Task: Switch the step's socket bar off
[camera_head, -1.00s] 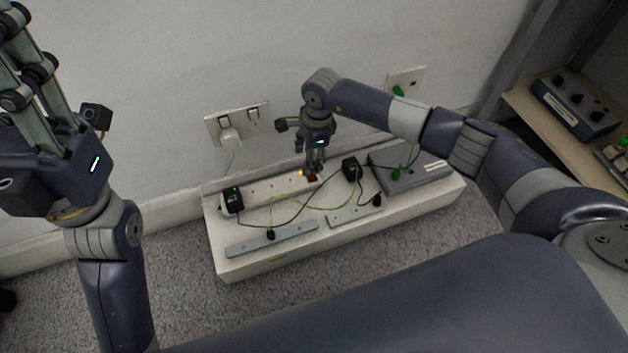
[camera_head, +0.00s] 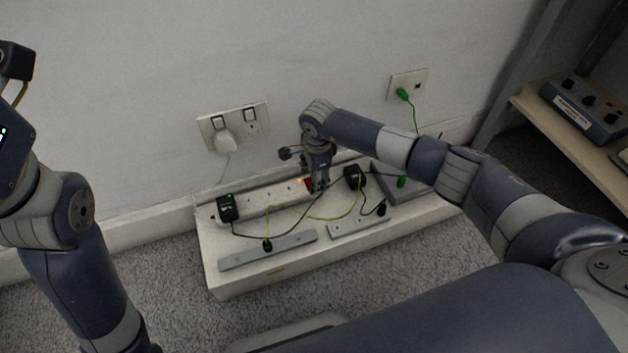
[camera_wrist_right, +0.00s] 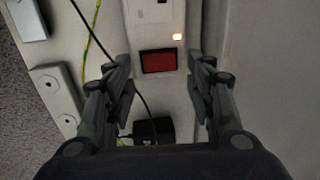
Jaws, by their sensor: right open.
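The white socket bar (camera_head: 262,201) lies along the back of the white step (camera_head: 215,271).
A black adapter (camera_head: 228,208) sits at the bar's left end, another (camera_head: 354,176) right of my gripper. Cables cross the step between metal strips (camera_head: 268,250). A wall socket (camera_head: 232,124) is behind. A shelf with a control box (camera_head: 584,107) stands at the right.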

